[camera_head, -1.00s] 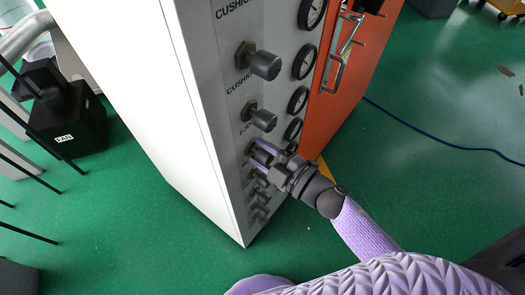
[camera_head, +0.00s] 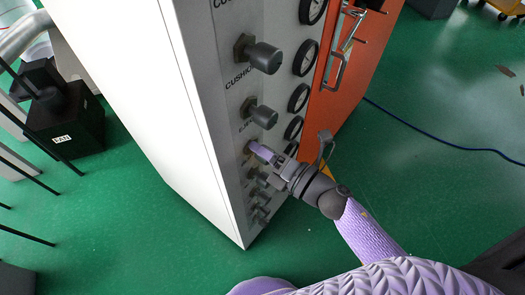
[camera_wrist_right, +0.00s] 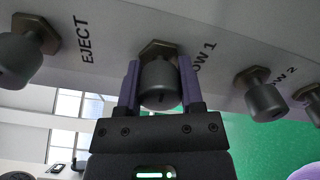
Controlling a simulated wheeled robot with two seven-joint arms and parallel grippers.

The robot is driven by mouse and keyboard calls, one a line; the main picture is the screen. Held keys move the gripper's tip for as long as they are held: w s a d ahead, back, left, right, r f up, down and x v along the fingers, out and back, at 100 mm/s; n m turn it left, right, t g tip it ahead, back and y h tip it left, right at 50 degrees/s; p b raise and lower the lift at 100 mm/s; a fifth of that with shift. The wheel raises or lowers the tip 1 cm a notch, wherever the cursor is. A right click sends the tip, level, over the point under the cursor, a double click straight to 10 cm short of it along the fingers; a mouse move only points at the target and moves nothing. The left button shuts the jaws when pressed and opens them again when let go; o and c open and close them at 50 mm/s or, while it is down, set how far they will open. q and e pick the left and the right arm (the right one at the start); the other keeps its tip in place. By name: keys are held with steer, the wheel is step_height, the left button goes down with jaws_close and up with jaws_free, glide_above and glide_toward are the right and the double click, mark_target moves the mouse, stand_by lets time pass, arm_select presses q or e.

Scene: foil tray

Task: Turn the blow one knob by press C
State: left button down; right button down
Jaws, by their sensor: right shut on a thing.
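The blow 1 knob (camera_wrist_right: 158,84) is a dark grey cylinder on a brass-coloured hex nut, beside a label reading "OW 1", its start hidden. My right gripper (camera_wrist_right: 160,75) has one purple finger on each side of this knob and is shut on it. In the head view my right gripper (camera_head: 260,153) reaches the front panel of the press (camera_head: 226,60) from the right, and its fingers mostly hide the knob. My left gripper is not in view.
The eject knob (camera_wrist_right: 28,52) and the blow 2 knob (camera_wrist_right: 263,97) flank the held knob. Two more knobs, including an upper one (camera_head: 264,57), sit above. Gauges (camera_head: 305,58) and an orange panel (camera_head: 345,70) lie to the right. A blue cable (camera_head: 440,143) crosses the green floor.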

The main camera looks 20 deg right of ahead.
steer(key=shift+f+n+b, duration=0.1)
steer(key=shift+n+b, duration=0.6)
steer(key=shift+n, duration=2)
steer(key=shift+c, duration=1.1)
jaws_free()
steer(key=v, duration=1)
